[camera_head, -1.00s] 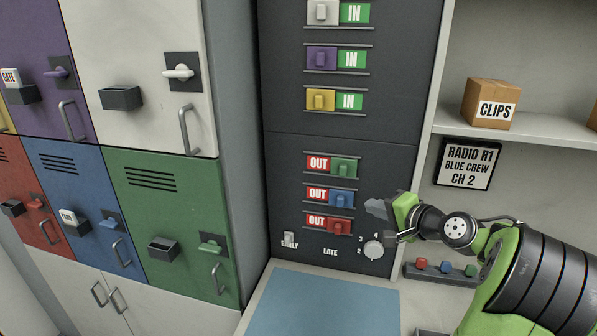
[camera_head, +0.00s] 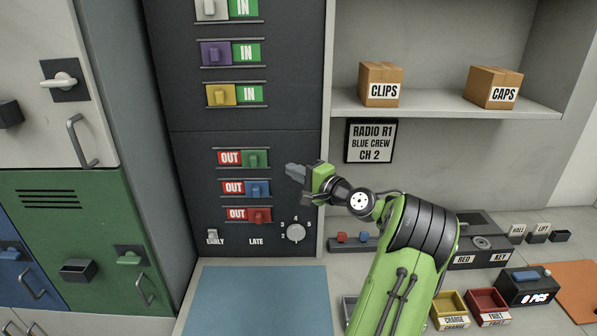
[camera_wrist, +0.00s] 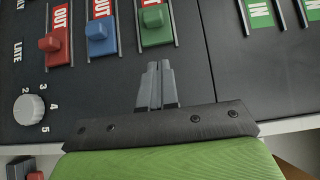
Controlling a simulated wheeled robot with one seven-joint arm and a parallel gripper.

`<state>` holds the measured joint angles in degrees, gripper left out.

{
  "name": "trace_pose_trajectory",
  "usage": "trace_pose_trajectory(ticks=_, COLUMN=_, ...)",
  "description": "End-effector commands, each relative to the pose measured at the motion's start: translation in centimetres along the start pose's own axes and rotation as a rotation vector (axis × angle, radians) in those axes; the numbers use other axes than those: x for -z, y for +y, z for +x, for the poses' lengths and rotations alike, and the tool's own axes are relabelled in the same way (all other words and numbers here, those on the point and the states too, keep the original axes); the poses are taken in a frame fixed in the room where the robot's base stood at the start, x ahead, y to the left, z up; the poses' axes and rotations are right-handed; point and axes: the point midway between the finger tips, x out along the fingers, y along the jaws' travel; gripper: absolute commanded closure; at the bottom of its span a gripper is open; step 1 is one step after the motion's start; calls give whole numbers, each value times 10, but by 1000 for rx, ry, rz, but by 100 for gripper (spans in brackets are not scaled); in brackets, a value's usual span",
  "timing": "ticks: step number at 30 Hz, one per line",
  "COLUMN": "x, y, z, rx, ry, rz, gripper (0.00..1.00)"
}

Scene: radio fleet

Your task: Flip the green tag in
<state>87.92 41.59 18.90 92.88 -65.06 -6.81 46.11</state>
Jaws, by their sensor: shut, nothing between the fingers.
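The green tag (camera_head: 255,158) sits at the right end of its rail on the dark panel, with a red OUT label showing to its left. In the wrist view the green tag (camera_wrist: 155,17) is just beyond my fingertips, with a small gap. My gripper (camera_head: 291,172) is shut and empty, to the right of the green tag and slightly lower in the head view. It also shows in the wrist view (camera_wrist: 155,68), its fingers pressed together and pointing toward the green tag.
Blue (camera_head: 257,188) and red (camera_head: 259,215) tags, both at OUT, sit below the green one. White, purple (camera_head: 215,54) and yellow (camera_head: 219,95) tags above read IN. A dial (camera_head: 296,233) is lower right on the panel. A shelf (camera_head: 440,106) stands to the right.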

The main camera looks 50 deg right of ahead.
Motion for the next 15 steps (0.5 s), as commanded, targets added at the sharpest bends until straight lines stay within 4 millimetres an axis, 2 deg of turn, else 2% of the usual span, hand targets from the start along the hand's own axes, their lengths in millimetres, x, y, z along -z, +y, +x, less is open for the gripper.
trace_pose_trajectory(ticks=1, x=-1, y=-4, z=12, rx=2, ry=-4, rz=0, gripper=100)
trace_pose_trajectory(ticks=6, x=-2, y=-4, z=50, rx=1, ry=-5, rz=0, gripper=100)
trace_pose_trajectory(ticks=12, x=-23, y=-3, z=72, rx=0, ry=-3, rz=2, gripper=100)
trace_pose_trajectory(ticks=15, x=-28, y=-2, z=76, rx=0, ry=0, rz=0, gripper=100)
